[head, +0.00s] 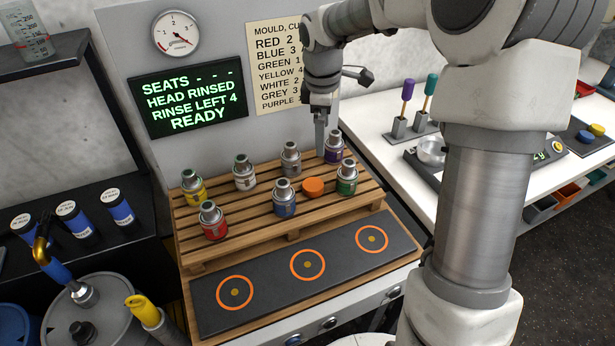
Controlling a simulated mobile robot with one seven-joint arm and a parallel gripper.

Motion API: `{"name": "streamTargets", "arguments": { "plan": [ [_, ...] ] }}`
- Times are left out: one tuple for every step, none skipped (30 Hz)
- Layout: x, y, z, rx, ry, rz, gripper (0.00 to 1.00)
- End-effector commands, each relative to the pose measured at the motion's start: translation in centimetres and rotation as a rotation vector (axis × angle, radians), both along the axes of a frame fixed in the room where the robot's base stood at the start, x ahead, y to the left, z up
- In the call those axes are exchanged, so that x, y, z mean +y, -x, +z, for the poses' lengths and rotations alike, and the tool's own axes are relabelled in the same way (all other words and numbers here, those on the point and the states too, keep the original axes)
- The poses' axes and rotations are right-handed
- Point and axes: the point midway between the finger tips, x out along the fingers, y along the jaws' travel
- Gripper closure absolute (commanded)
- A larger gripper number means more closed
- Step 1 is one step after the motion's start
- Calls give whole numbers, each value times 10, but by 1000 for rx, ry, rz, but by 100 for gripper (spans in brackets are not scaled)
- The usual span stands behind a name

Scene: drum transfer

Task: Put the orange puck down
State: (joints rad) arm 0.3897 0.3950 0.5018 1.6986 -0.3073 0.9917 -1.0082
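The orange puck (313,187) sits on the slatted wooden rack (262,212), between the blue-labelled bottle (284,199) and the green-labelled bottle (347,178). My gripper (321,150) points down above and slightly behind the puck, apart from it in the picture. It is close to the purple-labelled bottle (334,148) on its right. Its fingers are seen edge-on, so I cannot tell whether they are open or shut. Nothing shows between them.
Red (213,221), yellow (193,187), white (244,174) and grey (291,160) bottles stand on the rack. A dark strip (270,279) with three orange rings lies in front, bare. A display (187,97) reads "HEAD RINSED, RINSE LEFT 4, READY". Drums stand lower left.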

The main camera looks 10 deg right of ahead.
Motion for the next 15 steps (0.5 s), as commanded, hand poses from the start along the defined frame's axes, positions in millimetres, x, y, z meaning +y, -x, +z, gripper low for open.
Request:
{"name": "streamTargets", "arguments": {
  "plan": [
    [5, 0, 8, 36, -16, 36, 0],
    [8, 1, 11, 56, -23, 59, 0],
    [11, 2, 14, 78, -31, 84, 0],
    [12, 3, 16, 93, -37, 100, 0],
    [14, 4, 17, 103, -43, 112, 0],
    [15, 5, 19, 115, -48, 126, 0],
    [16, 5, 19, 120, -51, 133, 0],
    [17, 6, 18, 125, -52, 139, 0],
    [17, 6, 15, 130, -54, 144, 0],
    [17, 7, 11, 132, -55, 145, 0],
    [17, 7, 7, 134, -55, 146, 0],
    [17, 7, -1, 135, -56, 145, 0],
    [17, 7, -7, 136, -55, 146, 0],
    [17, 7, -14, 135, -55, 146, 0],
    [17, 7, -23, 135, -55, 146, 0]
  ]
}}
